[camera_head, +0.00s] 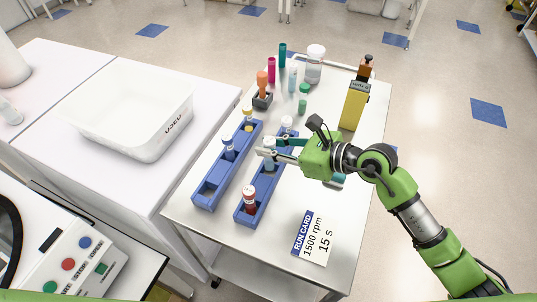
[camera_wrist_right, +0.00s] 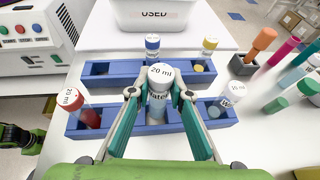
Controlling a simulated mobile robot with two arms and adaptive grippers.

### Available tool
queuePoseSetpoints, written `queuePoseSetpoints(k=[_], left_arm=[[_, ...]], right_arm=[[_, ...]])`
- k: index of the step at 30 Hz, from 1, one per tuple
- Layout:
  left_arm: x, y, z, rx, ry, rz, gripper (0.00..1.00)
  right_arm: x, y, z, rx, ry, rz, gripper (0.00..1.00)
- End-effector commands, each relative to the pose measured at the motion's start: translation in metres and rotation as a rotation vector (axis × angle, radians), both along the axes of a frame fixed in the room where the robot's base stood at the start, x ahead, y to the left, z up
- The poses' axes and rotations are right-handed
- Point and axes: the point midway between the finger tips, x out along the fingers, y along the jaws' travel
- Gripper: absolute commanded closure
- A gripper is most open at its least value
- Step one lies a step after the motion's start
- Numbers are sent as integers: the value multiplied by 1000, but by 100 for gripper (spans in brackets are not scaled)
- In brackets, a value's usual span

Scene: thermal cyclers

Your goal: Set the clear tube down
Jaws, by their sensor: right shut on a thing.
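My right gripper (camera_head: 268,153) is shut on a clear tube with a white "20 ml" cap (camera_wrist_right: 160,76) and a partly visible label that seems to read "Water". The clear tube also shows between the fingers in the head view (camera_head: 269,164). It is upright at the middle of the nearer blue rack (camera_wrist_right: 130,118); its lower end is hidden, so I cannot tell whether it rests in a slot. That rack also holds a red tube (camera_wrist_right: 77,104) at one end and another white-capped clear tube (camera_wrist_right: 228,100) at the other. My left gripper is not in view.
A second blue rack (camera_head: 207,193) holds a blue-capped tube (camera_head: 228,146) and a yellow-capped tube (camera_head: 247,118). A run card (camera_head: 314,240) lies in front. A white tub (camera_head: 130,115) is left.

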Motion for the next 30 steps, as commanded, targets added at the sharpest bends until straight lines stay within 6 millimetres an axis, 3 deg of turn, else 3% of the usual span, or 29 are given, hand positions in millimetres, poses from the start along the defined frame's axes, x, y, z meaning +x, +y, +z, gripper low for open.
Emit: queuePoseSetpoints(k=[7, 20, 21, 22, 30], left_arm=[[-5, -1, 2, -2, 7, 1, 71], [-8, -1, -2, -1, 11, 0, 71], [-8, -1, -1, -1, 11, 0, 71], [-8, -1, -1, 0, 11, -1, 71], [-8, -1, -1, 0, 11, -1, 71]], right_arm=[[-1, 0, -33, 0, 5, -1, 97], [-1, 0, -42, 0, 2, 1, 97], [-1, 0, -40, 0, 2, 1, 71], [-1, 0, -40, 0, 2, 1, 65], [-1, 0, -40, 0, 1, 0, 65]])
